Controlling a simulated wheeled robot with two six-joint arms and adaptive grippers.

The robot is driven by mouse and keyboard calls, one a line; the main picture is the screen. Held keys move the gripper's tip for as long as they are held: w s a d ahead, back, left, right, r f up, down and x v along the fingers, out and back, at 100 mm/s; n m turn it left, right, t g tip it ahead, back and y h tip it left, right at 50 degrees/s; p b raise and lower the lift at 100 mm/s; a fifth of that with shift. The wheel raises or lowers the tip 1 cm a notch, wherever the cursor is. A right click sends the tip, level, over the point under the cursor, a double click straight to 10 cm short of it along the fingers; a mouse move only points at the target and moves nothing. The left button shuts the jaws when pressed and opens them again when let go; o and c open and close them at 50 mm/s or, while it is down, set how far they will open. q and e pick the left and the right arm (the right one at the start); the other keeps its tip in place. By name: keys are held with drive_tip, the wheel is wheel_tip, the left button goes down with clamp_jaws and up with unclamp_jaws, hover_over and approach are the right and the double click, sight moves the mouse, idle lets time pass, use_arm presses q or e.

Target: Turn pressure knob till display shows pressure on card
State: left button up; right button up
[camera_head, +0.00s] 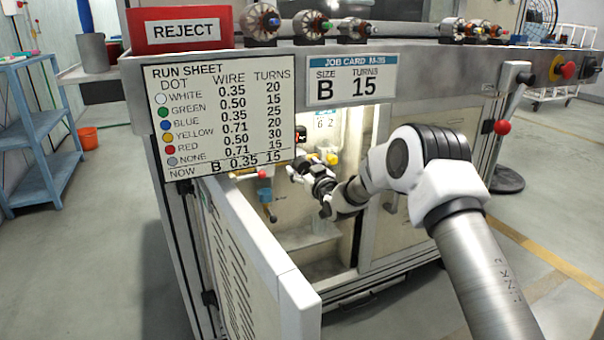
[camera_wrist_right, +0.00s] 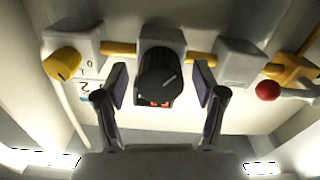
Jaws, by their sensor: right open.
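In the right wrist view a black knob (camera_wrist_right: 165,72) with a pale pointer line sits on a grey block on a yellow pipe. A small display with red digits (camera_wrist_right: 158,103) shows beside the knob, partly hidden by it; its figures are unreadable. It also appears in the head view (camera_head: 300,134). A white and blue card (camera_head: 325,119) hangs in the lit cabinet, its figures small. My right gripper (camera_wrist_right: 162,88) is open, with one finger on each side of the black knob; I cannot tell whether they touch it. It reaches into the cabinet in the head view (camera_head: 308,169). My left gripper is out of view.
A yellow knob (camera_wrist_right: 62,65) and a red ball handle (camera_wrist_right: 267,91) flank the black knob. The open cabinet door (camera_head: 250,260) stands left of my right arm. A run sheet (camera_head: 222,120), job card (camera_head: 350,80) and red REJECT bin (camera_head: 180,30) are above.

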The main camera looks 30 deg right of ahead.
drive_tip(key=shift+w+r, duration=0.1)
drive_tip(key=shift+w, duration=0.1)
drive_tip(key=c, duration=1.1)
drive_tip(key=shift+r+p, duration=0.15)
drive_tip(key=shift+p, duration=0.3)
drive_tip(key=shift+c, duration=0.2)
drive_tip(key=shift+m+p, duration=0.5)
drive_tip(key=shift+m, duration=0.5)
drive_tip(key=shift+f, duration=0.2)
drive_tip(key=o, duration=1.1)
drive_tip(key=shift+o, duration=0.2)
